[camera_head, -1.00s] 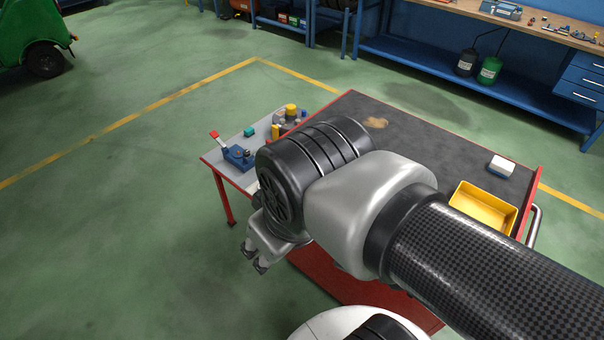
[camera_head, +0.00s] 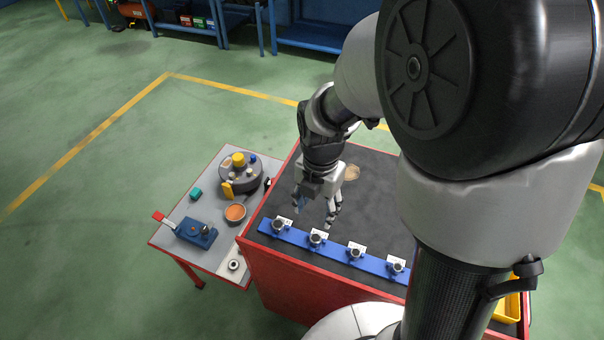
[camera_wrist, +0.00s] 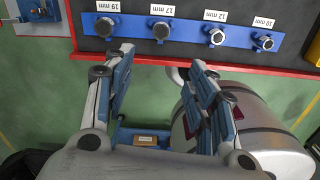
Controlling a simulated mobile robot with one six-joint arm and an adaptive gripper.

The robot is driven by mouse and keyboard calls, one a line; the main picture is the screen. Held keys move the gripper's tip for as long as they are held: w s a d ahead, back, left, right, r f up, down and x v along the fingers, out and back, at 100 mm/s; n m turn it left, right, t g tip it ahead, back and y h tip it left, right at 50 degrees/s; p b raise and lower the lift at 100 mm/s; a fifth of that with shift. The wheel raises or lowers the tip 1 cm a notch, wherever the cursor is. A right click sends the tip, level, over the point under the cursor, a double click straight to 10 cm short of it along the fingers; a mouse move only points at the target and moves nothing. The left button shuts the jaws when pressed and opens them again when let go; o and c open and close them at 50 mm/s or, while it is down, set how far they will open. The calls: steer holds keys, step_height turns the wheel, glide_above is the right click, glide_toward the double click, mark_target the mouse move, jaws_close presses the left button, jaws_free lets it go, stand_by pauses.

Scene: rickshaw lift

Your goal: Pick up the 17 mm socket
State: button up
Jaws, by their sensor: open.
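The 17 mm socket (camera_head: 316,237) is a small metal cylinder, second from the left on a blue rail (camera_head: 336,250) near the red front edge of the cart. It also shows in the wrist view (camera_wrist: 161,31), with an upside-down "17 mm" label above it. My gripper (camera_head: 318,210) points down above the dark cart top, appearing just behind the rail in the head view. In the wrist view the open, empty fingers (camera_wrist: 159,68) lie on either side of the socket's column, below it in the picture. The socket is apart from them.
The 19 mm socket (camera_wrist: 107,27) is to its left; the 12 mm socket (camera_wrist: 216,37) and 10 mm socket (camera_wrist: 266,43) are to its right. A side table (camera_head: 180,213) at left holds a blue vise (camera_head: 195,232), an orange bowl (camera_head: 236,212) and a round dark stand (camera_head: 241,178).

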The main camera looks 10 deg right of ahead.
steer(key=b, duration=0.3)
glide_above(315, 238)
steer(key=f, duration=1)
steer(key=shift+s+a+f, duration=0.25)
steer(key=shift+s+f, duration=0.05)
steer(key=shift+s, duration=0.1)
steer(key=shift+w+d+f+b, duration=0.15)
steer(key=shift+f+b, duration=0.1)
steer(key=shift+f, duration=0.75)
steer(key=shift+w+d+f+b, duration=0.15)
steer(key=shift+f+b, duration=0.15)
steer(key=shift+f, duration=0.65)
steer(key=shift+w+d+f+b, duration=0.15)
steer(key=shift+f+b, duration=0.1)
steer(key=shift+f, duration=0.75)
steer(key=shift+a, duration=0.1)
steer(key=shift+c, duration=0.5)
steer(key=c, duration=1.1)
